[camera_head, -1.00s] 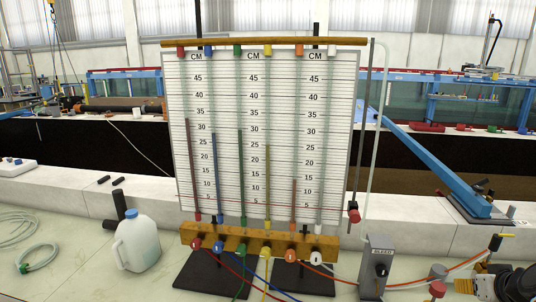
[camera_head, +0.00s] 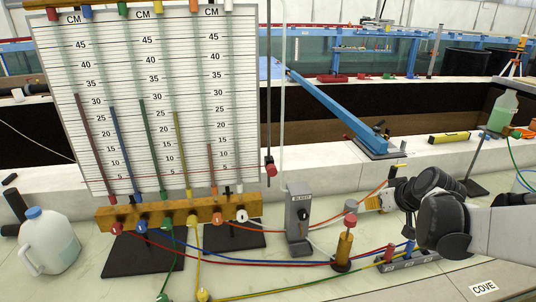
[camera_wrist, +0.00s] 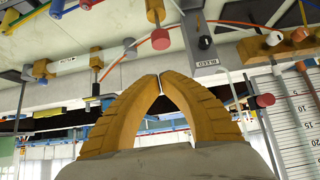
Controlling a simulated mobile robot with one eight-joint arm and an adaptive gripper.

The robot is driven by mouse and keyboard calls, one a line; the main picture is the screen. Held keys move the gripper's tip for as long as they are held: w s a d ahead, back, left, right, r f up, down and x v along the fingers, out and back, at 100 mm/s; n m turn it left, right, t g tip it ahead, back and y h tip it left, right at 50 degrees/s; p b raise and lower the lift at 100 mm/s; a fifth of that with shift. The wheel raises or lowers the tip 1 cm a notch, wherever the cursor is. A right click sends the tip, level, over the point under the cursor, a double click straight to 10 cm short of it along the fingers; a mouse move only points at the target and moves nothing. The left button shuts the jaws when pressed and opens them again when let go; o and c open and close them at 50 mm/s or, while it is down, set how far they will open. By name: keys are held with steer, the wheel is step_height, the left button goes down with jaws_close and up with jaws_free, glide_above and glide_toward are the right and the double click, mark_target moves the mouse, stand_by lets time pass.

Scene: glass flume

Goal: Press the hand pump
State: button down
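The manometer board (camera_head: 160,100) stands at the left, with a brass manifold (camera_head: 180,212) below. Coloured tubes cross the bench around the pump. A manifold with red and blue fittings (camera_head: 407,261) lies under my arm. A white jug (camera_head: 48,240) stands at the far left.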

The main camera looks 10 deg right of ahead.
steer(key=shift+w+r, duration=0.1)
steer(key=shift+r, duration=0.75)
steer(key=b, duration=0.4)
glide_above(353, 217)
step_height(353, 217, down, 8)
steer(key=shift+r, duration=0.25)
step_height(353, 217, down, 2)
steer(key=shift+f+b, duration=0.2)
steer(key=shift+b, duration=0.2)
steer(key=shift+f, duration=0.65)
